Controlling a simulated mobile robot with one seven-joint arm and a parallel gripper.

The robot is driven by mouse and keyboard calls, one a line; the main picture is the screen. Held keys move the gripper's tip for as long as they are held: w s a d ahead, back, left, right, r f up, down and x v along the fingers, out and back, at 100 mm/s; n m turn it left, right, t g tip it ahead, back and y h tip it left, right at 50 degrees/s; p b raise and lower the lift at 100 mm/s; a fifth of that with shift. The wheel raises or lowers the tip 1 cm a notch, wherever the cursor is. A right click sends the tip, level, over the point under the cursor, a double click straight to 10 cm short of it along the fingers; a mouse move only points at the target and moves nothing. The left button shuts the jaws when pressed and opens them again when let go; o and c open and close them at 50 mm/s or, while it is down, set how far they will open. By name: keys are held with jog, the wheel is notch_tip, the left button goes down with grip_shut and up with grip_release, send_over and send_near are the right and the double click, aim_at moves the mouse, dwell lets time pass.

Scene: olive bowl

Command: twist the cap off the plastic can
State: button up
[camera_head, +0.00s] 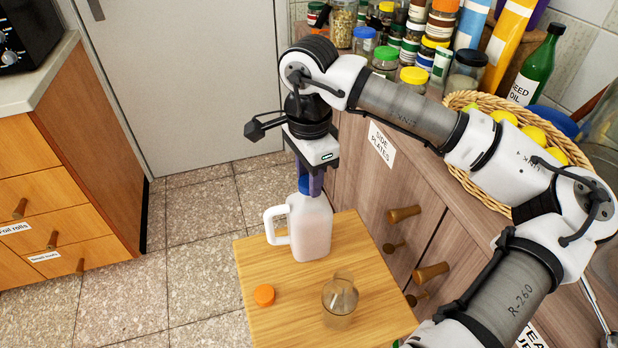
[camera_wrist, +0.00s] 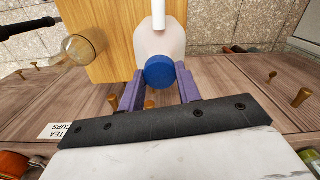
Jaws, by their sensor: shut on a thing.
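The plastic can (camera_head: 311,235) is a pale, translucent jug with a side handle, upright on a small wooden table (camera_head: 265,262). Its blue cap (camera_head: 304,184) is at the top of its neck. My gripper (camera_head: 311,190) comes down from above, with its purple fingers on either side of the cap, shut on it. The wrist view shows the blue cap (camera_wrist: 160,73) between the two fingers, with the can's body (camera_wrist: 162,42) beyond it. The fingers hide part of the cap and neck in the head view.
A wooden cabinet with knobs (camera_head: 404,214) stands close on the right. The counter above holds jars and a fruit basket (camera_head: 480,178). Open tiled floor lies left.

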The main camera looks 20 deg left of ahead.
jog(key=shift+n, duration=0.6)
jog(key=shift+f+n+b, duration=0.15)
jog(key=shift+n+b, duration=0.45)
jog(key=shift+n, duration=0.3)
jog(key=n, duration=0.2)
jog(key=shift+n+b, duration=0.35)
jog(key=shift+n, duration=0.05)
jog(key=o, duration=0.9)
jog(key=shift+o, duration=0.6)
